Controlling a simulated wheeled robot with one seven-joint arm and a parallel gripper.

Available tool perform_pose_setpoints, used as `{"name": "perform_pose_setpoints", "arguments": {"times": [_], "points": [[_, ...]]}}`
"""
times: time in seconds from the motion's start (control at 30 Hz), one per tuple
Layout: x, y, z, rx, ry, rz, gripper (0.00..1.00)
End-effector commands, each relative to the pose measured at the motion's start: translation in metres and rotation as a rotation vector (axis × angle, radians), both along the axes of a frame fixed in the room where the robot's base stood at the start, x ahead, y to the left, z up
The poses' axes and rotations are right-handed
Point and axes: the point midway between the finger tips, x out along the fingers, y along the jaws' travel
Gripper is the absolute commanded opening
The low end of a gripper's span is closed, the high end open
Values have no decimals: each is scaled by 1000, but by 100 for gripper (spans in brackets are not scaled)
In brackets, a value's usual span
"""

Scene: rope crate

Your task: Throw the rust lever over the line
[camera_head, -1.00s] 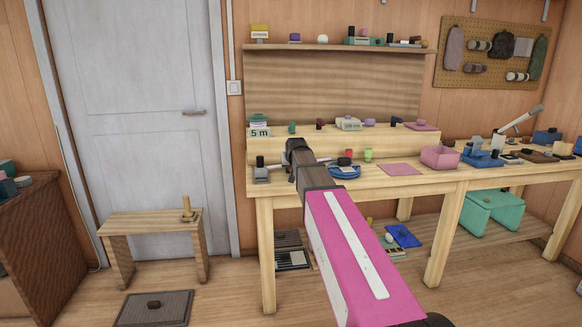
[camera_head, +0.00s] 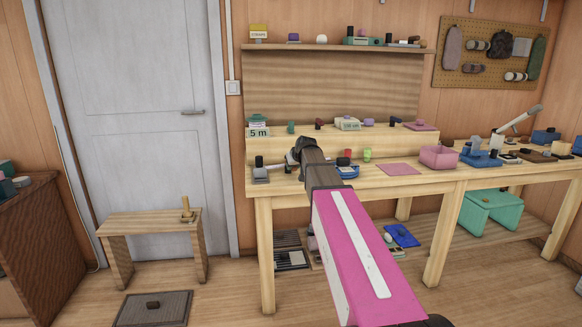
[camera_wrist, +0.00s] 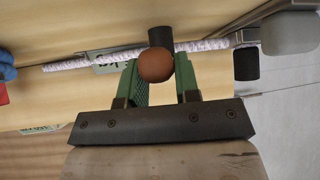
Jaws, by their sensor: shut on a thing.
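In the wrist view a round rust-brown knob (camera_wrist: 155,66), which I take for the rust lever's end, sits between the two green fingers of my gripper (camera_wrist: 160,78). The fingers are shut on it. A pale speckled line (camera_wrist: 90,63) runs across just beyond the knob, near a black cylinder (camera_wrist: 161,37). I cannot tell whether the lever touches the line, and its lower part is hidden. In the head view my wrist hides the fingers and lever at the bench's left end. A grey block with a black post (camera_head: 260,174) stands left of my wrist.
The wooden bench (camera_head: 290,187) has a raised back ledge with a "5 m" sign (camera_head: 258,132). A blue coil (camera_head: 349,172), a red cup, a green cup (camera_head: 367,155), a pink mat (camera_head: 400,168) and a pink bin (camera_head: 438,157) lie to the right. A stool (camera_head: 150,222) stands left.

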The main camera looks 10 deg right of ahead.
Motion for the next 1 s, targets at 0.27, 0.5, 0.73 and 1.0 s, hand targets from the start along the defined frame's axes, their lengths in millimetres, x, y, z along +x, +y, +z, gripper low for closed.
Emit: {"name": "perform_pose_setpoints", "arguments": {"times": [0.27, 0.5, 0.73, 1.0], "points": [[9, -17, 1, 4, 1, 259, 0], [17, -27, 1, 1, 0, 479, 0], [24, -34, 1, 1, -1, 651, 0], [29, -37, 1, -1, -1, 774, 0]]}}
